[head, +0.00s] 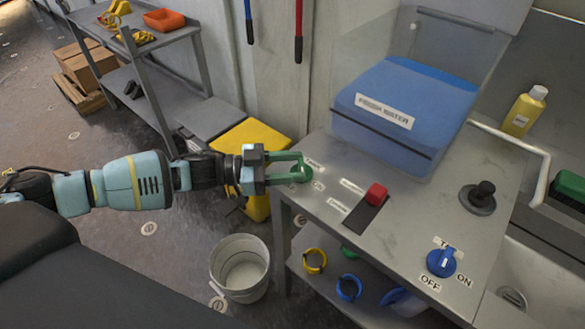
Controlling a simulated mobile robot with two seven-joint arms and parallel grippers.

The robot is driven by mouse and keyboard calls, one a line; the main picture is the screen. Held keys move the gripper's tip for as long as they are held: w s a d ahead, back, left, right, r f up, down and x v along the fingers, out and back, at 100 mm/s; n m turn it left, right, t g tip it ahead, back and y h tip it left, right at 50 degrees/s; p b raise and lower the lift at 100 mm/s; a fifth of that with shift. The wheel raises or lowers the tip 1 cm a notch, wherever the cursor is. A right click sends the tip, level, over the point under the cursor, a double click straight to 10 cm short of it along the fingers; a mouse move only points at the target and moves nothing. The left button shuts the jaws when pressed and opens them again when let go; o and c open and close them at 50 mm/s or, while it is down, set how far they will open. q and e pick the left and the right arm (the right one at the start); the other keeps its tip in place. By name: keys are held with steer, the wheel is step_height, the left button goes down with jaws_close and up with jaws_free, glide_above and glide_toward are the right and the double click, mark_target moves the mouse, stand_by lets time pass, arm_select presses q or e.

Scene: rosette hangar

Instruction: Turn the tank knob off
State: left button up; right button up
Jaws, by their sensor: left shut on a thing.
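The tank knob (441,262) is blue and sits at the front right of the grey metal counter. A partly readable label lies above it, with OFF below left and ON at its right. Its raised grip points roughly up in the picture. My left gripper (292,166) reaches in from the left, well away from the blue knob. It is shut on a green round piece (300,174) at the counter's left edge, beside small labels. The fingers partly hide this piece. My right gripper is not in view.
A red switch (376,194) and a black knob (482,195) stand on the counter (408,228). A blue lidded water box (405,105) stands behind. A white bucket (240,267) is on the floor. Rings (315,260) lie on the shelf below. The sink is at right.

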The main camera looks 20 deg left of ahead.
arm_select(q)
steer(key=m+g+b, duration=0.1)
steer(key=g, duration=0.1)
steer(key=w+m+g+h+b, duration=0.1)
steer(key=m+g, duration=0.1)
steer(key=g, duration=0.1)
steer(key=m+g+b, duration=0.2)
steer(key=shift+w+a+f+h, duration=0.15)
steer(key=shift+f+h, duration=0.1)
steer(key=shift+h, duration=0.15)
steer(key=m+g+b, duration=0.2)
steer(key=g, duration=0.2)
steer(key=shift+w+b, duration=0.2)
steer(key=shift+b, duration=0.15)
steer(key=shift+w+r+m+g+y+b, duration=0.15)
steer(key=shift+m+g+y+b, duration=0.25)
steer(key=shift+m+g+b, duration=0.65)
steer(key=shift+r+g, duration=0.1)
steer(key=shift+g, duration=0.35)
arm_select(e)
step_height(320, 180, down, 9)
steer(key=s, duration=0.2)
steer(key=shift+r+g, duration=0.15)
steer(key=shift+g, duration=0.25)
arm_select(q)
steer(key=shift+r, duration=0.1)
steer(key=o, duration=1)
steer(key=shift+d, duration=0.2)
steer(key=shift+a, duration=0.1)
